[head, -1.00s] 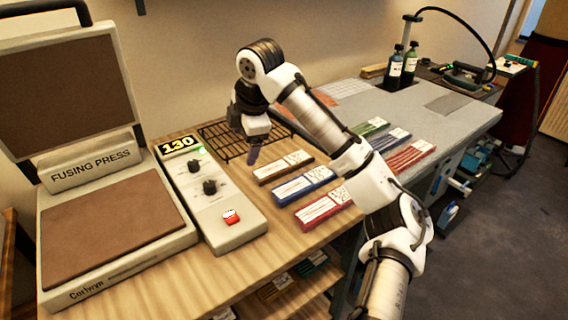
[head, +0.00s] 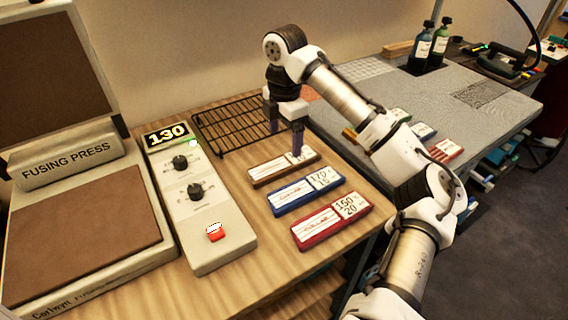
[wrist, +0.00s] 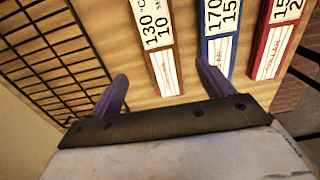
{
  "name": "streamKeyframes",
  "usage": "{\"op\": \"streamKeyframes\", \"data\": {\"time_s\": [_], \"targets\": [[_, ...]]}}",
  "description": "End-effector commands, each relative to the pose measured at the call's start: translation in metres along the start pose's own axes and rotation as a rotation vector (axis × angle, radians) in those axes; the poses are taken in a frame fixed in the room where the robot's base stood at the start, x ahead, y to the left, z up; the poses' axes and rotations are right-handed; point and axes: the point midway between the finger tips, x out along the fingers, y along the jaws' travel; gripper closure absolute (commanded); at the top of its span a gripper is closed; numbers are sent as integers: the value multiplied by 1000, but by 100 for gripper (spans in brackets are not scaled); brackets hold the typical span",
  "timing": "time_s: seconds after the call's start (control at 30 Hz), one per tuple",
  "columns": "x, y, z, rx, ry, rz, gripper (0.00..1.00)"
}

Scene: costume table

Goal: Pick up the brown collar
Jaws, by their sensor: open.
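The brown collar (head: 270,170) lies flat on the wooden table, a long pack with a white label. In the wrist view it (wrist: 166,72) is marked 130 and 10, and it appears between my two fingers. My gripper (head: 286,141) is open and empty, with purple fingers pointing down at the collar's far right end. In the wrist view my gripper (wrist: 160,80) shows one finger on each side of the collar's line. One finger hides part of the collar's label in the head view. I cannot tell the exact height of the fingertips above it.
A blue collar (head: 290,196) lies just beside the brown one, and a red collar (head: 318,228) beyond that. A black wire rack (head: 225,130) lies behind. The fusing press (head: 75,240) and its control box (head: 205,220) stand at the left.

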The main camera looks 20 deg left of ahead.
Motion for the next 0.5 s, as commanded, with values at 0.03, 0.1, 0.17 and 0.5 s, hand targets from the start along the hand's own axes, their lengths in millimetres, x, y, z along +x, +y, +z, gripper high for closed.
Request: {"op": "streamKeyframes", "data": {"time_s": [0.03,0.1,0.17,0.5], "targets": [[7,0,0,-1,2,0,20],[14,0,0,0,2,0,20],[17,0,0,0,0,1,20],[53,-3,-5,1,-1,0,20]]}}
